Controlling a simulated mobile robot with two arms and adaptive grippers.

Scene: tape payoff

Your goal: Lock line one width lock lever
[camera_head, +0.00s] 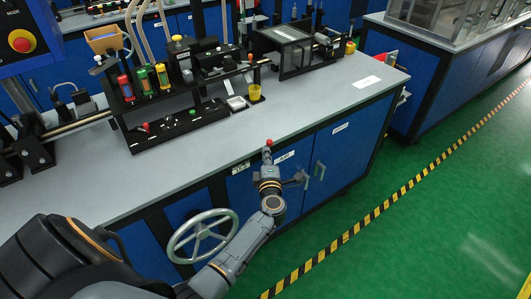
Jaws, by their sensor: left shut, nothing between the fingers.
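My left gripper (267,155) is shut and points away over the bench's front edge, above the blue cabinet doors. A small red knob (269,142) shows right at its fingertips. I cannot tell whether they touch, and the fingers hide what carries the knob. No readable marking shows which is the line one width lock lever. My right gripper is not in view.
A grey handwheel (203,235) sticks out from the cabinet front beside my left arm. The grey benchtop (330,100) carries black fixtures, coloured bottles (143,80) and a yellow cup (254,93) toward the back. Its front strip is mostly clear. Green floor lies at right.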

